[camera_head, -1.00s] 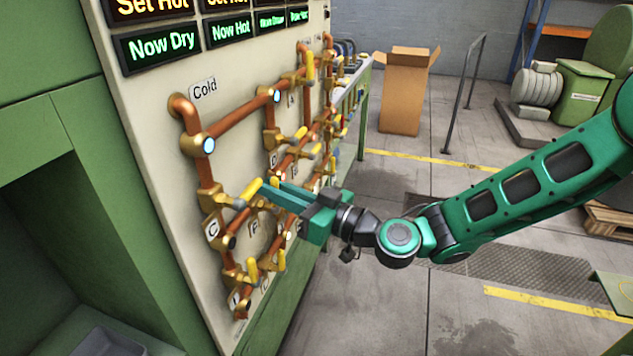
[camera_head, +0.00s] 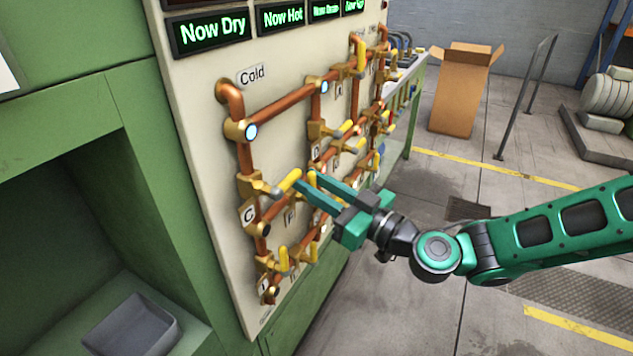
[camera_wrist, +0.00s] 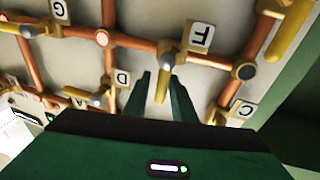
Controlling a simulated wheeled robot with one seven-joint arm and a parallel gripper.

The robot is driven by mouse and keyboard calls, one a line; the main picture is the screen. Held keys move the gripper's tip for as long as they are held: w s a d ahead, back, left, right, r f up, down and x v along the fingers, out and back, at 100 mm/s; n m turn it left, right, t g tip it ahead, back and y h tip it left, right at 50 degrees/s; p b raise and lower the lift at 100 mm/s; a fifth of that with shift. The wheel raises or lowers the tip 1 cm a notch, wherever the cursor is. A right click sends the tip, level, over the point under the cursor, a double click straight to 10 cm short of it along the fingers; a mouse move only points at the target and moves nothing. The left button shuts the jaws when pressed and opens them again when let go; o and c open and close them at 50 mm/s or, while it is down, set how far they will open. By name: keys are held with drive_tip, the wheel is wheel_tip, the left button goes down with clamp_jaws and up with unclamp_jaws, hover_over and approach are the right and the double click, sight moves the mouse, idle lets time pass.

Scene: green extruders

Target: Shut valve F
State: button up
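Valve F has a yellow lever handle (camera_wrist: 162,88) on a brass body, beside its F tag (camera_wrist: 202,37), which appears upside down in the wrist view. My gripper (camera_wrist: 161,85) is open, with one finger on each side of this handle. Narrow gaps show between handle and fingers, so I see no firm grip. In the head view my gripper (camera_head: 310,183) is at the pipe panel, and the F tag (camera_head: 290,218) shows just below its fingers. The yellow handle of valve C (camera_head: 288,182) is close to the left of the fingertips.
The pipe panel (camera_head: 205,85) carries several other yellow-handled valves close around my gripper. The C tag (camera_wrist: 242,108) and D tag (camera_wrist: 122,78) are near. A grey bin (camera_head: 130,325) is at lower left. A cardboard box (camera_head: 462,95) stands behind on open floor.

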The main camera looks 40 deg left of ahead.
drive_tip(key=shift+o, duration=0.4)
drive_tip(key=shift+s+r, duration=0.1)
drive_tip(key=d+f, duration=0.1)
drive_tip(key=d, duration=0.9)
drive_tip(key=shift+w+d+f, duration=0.15)
drive_tip(key=shift+w+d, duration=0.2)
